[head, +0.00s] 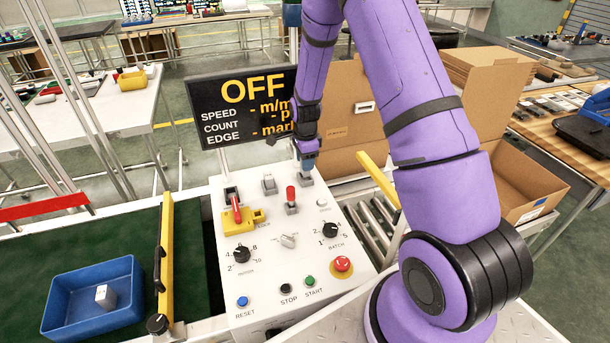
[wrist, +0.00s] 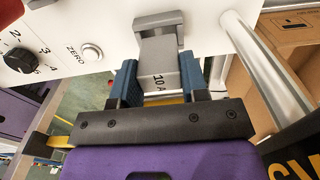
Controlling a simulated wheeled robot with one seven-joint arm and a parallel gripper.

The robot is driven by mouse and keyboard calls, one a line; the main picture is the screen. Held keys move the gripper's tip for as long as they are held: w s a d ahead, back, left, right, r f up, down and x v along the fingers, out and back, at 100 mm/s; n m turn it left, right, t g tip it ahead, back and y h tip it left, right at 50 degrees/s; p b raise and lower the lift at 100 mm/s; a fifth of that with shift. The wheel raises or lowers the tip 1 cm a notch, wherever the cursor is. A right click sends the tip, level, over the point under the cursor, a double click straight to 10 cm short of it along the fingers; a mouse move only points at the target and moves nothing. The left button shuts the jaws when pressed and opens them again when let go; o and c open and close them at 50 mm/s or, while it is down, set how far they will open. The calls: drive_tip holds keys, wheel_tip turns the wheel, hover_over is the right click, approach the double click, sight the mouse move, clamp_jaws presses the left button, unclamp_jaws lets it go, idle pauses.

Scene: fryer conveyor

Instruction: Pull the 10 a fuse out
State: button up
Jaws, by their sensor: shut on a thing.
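In the head view my gripper (head: 308,163) points down at the panel's top right corner, over the grey holder (head: 306,180), and mostly hides the fuse.
The white control panel (head: 262,285) carries a red-handled lever (head: 291,193), a yellow lockout piece (head: 243,222), knobs and an emergency stop button (head: 342,264). A display reading OFF (head: 240,105) stands behind it. Cardboard boxes (head: 350,100) and a roller conveyor lie to the right.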

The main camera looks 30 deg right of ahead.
drive_tip(key=shift+r, duration=0.85)
drive_tip(key=shift+r, duration=0.1)
drive_tip(key=shift+r, duration=1.45)
